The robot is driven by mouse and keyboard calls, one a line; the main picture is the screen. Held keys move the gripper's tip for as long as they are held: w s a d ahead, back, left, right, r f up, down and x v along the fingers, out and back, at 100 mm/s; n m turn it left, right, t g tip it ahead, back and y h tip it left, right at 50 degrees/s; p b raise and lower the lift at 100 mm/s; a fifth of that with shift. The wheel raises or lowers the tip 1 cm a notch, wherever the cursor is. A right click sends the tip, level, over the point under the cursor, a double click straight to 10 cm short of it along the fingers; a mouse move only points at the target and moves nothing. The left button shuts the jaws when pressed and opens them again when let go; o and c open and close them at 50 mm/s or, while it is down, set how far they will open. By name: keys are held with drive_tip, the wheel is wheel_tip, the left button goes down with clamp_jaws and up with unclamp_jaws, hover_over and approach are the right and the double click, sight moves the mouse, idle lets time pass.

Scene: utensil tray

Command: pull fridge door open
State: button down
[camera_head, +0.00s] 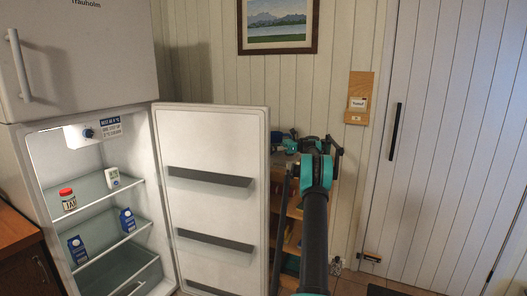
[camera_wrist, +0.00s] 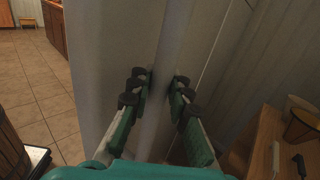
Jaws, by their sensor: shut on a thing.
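The fridge door (camera_head: 215,210) stands wide open in the head view, its inner side with dark door racks facing me. The lit fridge interior (camera_head: 105,215) shows to the left of it. In the wrist view, the door handle (camera_wrist: 174,38) is a pale upright bar on the outer face of the door (camera_wrist: 110,60). My gripper (camera_wrist: 162,82) is shut on this handle, with a finger on each side. In the head view the fingers and the handle are hidden behind the door's free edge.
Inside are a red-lidded jar (camera_head: 68,199) and several cartons on shelves. A closed freezer door (camera_head: 80,50) sits above. A wooden shelf unit (camera_head: 290,235) stands close behind my arm, by the panelled wall. Tiled floor (camera_wrist: 40,90) is open at left in the wrist view.

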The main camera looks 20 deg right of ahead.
drive_tip(key=shift+w, duration=0.1)
idle(0.3)
drive_tip(key=c, duration=1.4)
unclamp_jaws()
